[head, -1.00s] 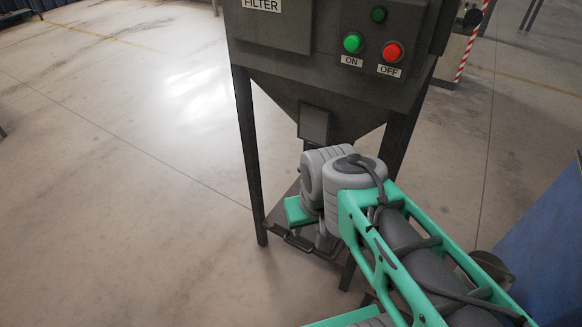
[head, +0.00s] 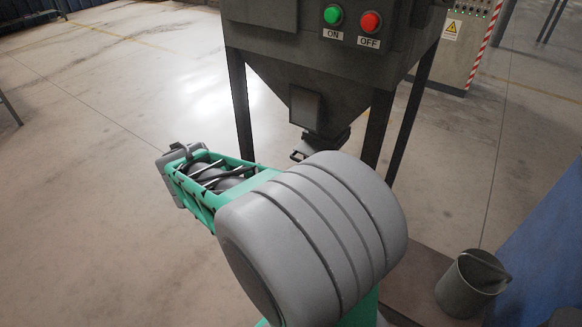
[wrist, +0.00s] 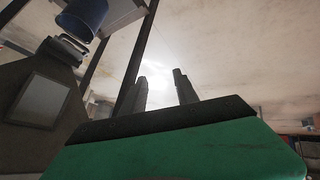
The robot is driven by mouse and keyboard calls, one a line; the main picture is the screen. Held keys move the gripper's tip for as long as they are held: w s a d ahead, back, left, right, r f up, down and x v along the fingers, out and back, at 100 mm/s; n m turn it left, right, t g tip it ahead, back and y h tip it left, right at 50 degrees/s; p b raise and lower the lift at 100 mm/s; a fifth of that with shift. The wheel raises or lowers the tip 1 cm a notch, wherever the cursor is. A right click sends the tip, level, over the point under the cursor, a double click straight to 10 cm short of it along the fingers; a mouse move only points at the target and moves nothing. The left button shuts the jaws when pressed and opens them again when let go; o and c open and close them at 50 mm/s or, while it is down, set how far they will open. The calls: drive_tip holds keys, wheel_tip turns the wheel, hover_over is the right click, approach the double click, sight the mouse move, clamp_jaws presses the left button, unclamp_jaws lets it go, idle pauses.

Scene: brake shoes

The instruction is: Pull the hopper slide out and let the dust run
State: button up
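The dark funnel-shaped hopper (head: 280,90) hangs between legs under the filter cabinet. Its slide (head: 302,152), with a small handle, shows at the outlet just above my arm. The wrist view looks up the hopper side (wrist: 20,80) from a tilted angle; the slide handle (wrist: 74,43) is at upper left there. A blue container (wrist: 84,16) lies beyond the outlet. My gripper (wrist: 161,90) has its two fingers apart with nothing between them, to the side of the slide and not touching it. My fingers cannot be made out in the head view.
The cabinet's green ON button (head: 333,15) and red OFF button (head: 370,22) are above the hopper. Hopper legs (head: 240,105) stand close to my arm. The floor at left is clear.

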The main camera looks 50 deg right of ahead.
drive_tip(key=s+d+f+n+t+h+b, duration=0.1)
drive_tip(key=d+f+n+h+b, duration=0.25)
drive_tip(key=d+f, duration=0.55)
drive_tip(key=d+f+n+t+h+b, duration=0.15)
drive_tip(key=d+f+h+b, duration=0.3)
drive_tip(key=d, duration=0.85)
drive_tip(key=s+d+f+n+h+b, duration=0.1)
drive_tip(key=d+f+n+h+b, duration=0.2)
drive_tip(key=d+f+h+b, duration=0.55)
drive_tip(key=w+d+r+y+p, duration=0.3)
drive_tip(key=d+y+p, duration=0.1)
drive_tip(key=d, duration=0.5)
drive_tip(key=shift+w+d+r+t, duration=0.2)
drive_tip(key=shift+r+t, duration=0.05)
drive_tip(key=shift+t, duration=0.1)
drive_tip(key=shift+c, duration=0.3)
clamp_jaws()
drive_tip(key=shift+r, duration=0.1)
